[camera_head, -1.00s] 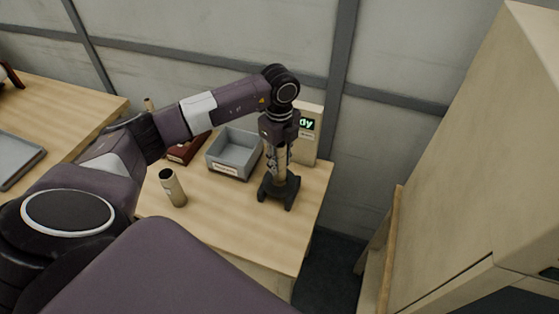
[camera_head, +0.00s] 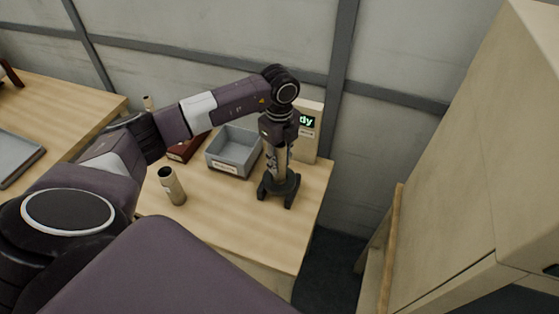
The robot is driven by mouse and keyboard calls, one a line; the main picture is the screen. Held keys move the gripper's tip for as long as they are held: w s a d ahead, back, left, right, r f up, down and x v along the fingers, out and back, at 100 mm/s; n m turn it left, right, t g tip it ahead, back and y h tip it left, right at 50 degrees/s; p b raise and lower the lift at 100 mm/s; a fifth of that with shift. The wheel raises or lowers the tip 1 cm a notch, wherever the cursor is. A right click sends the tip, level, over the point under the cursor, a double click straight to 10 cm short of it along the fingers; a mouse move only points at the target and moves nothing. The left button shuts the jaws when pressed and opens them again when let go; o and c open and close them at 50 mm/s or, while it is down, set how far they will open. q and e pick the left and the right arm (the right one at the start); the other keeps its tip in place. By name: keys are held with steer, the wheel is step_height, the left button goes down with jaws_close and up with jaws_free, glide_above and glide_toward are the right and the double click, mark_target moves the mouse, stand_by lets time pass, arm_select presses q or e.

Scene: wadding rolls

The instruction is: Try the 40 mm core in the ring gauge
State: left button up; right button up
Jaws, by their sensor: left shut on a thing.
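My left gripper (camera_head: 279,150) points down at the right side of the table and is shut on a pale tan core (camera_head: 275,167). The core is upright at the dark ring gauge (camera_head: 286,188), a black stand with spread feet. Its lower end meets the gauge's top; I cannot tell how far it sits inside the ring. Another tan core (camera_head: 174,188) with a dark open top stands on the table to the left. My right gripper is not in view.
A grey labelled bin (camera_head: 229,165) stands left of the gauge, with a reddish-brown tray (camera_head: 184,152) behind my arm. A beige box with a green-lit display (camera_head: 307,121) stands behind the gauge. The table front (camera_head: 245,225) is clear. A large beige cabinet (camera_head: 470,150) is at the right.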

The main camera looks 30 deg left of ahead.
arm_select(q)
steer(key=shift+f+b, duration=0.55)
steer(key=shift+f, duration=0.3)
stand_by(0.9)
steer(key=shift+f+b, duration=1.1)
steer(key=shift+f, duration=0.45)
stand_by(1.4)
stand_by(1.5)
steer(key=o, duration=1.2)
step_height(320, 180, up, 12)
